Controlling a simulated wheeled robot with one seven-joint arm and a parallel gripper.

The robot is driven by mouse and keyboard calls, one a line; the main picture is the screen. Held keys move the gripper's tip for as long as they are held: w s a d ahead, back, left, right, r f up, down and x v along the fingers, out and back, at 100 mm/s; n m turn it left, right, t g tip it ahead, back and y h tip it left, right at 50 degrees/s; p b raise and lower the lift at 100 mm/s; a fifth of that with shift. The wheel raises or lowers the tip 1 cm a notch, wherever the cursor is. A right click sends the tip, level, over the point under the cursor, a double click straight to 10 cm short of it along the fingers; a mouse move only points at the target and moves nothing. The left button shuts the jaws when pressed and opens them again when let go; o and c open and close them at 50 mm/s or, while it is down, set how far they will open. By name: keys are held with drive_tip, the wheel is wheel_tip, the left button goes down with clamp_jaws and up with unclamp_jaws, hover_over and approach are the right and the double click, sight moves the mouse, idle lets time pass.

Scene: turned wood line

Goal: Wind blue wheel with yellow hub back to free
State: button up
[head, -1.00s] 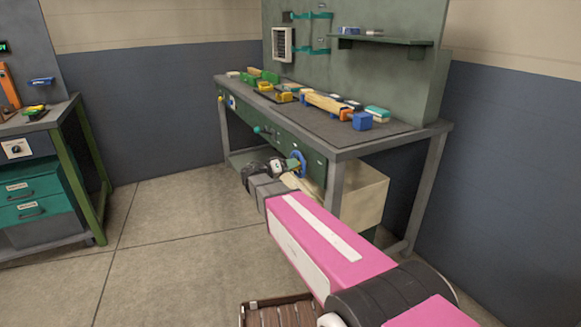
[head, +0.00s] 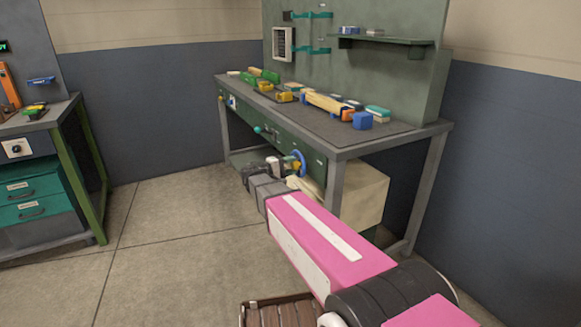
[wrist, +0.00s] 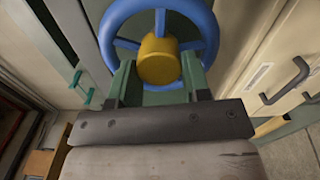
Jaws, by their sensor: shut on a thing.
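The blue wheel (head: 302,160) is on the green front of the workbench (head: 335,153), near its right corner. In the wrist view the blue wheel (wrist: 208,27) faces me, with blue spokes and a yellow hub (wrist: 158,60) at its middle. My gripper (wrist: 158,72) has one green finger on each side of the yellow hub and is shut on it. The lower part of the rim is partly hidden by the fingers. In the head view my gripper (head: 289,165) is at the wheel and small.
A pale box (head: 350,200) stands under the bench, right of the wheel. A teal handle (head: 262,129) sticks out of the bench front to the left. In the wrist view a dark handle (wrist: 288,82) is on a pale panel at right. Floor to the left is clear.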

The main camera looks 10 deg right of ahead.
drive_tip(key=n, duration=0.5)
drive_tip(key=shift+f+n, duration=0.1)
drive_tip(key=shift+n, duration=0.2)
drive_tip(key=n, duration=0.4)
drive_tip(key=shift+s, duration=0.1)
drive_tip(key=n, duration=0.5)
drive_tip(key=shift+s+f, duration=0.1)
drive_tip(key=n, duration=0.4)
drive_tip(key=shift+n, duration=0.3)
drive_tip(key=o, duration=0.9)
drive_tip(key=v, duration=1)
drive_tip(key=shift+s+a, duration=0.2)
drive_tip(key=shift+a, duration=0.15)
